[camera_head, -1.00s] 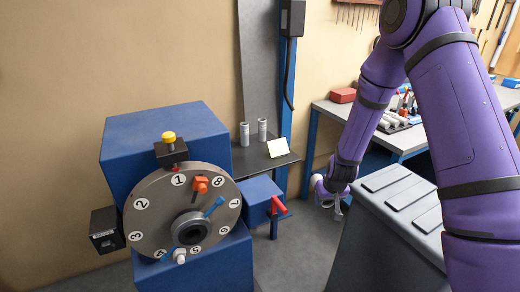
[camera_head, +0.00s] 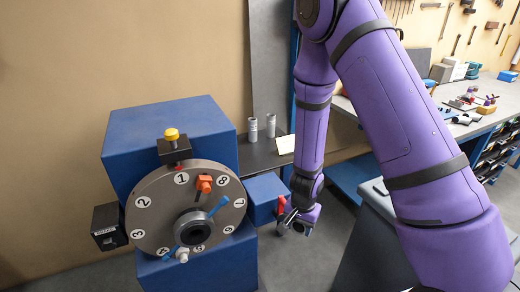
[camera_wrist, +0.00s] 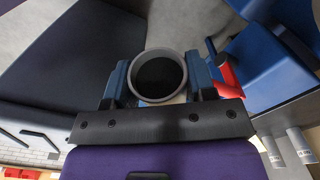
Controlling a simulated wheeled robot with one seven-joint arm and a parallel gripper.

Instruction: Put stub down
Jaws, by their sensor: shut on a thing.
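My gripper (camera_wrist: 158,84) has its two blue fingers on either side of a grey, round, hollow stub (camera_wrist: 160,100), and is shut on it. The wrist view looks into its dark open end. In the head view my gripper (camera_head: 295,224) hangs low, right of the blue machine and close to the red handle (camera_head: 281,205) on its side box. The stub is too small to make out clearly there. Two similar grey cylinders stand upright on a dark shelf (camera_head: 258,158) behind: one left (camera_head: 252,131), one right (camera_head: 271,126).
The blue machine (camera_head: 165,125) carries a numbered grey dial (camera_head: 150,222) with a blue lever. A blue side box (camera_head: 264,194) is close beside my gripper. A cluttered workbench (camera_head: 440,135) stands at the right.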

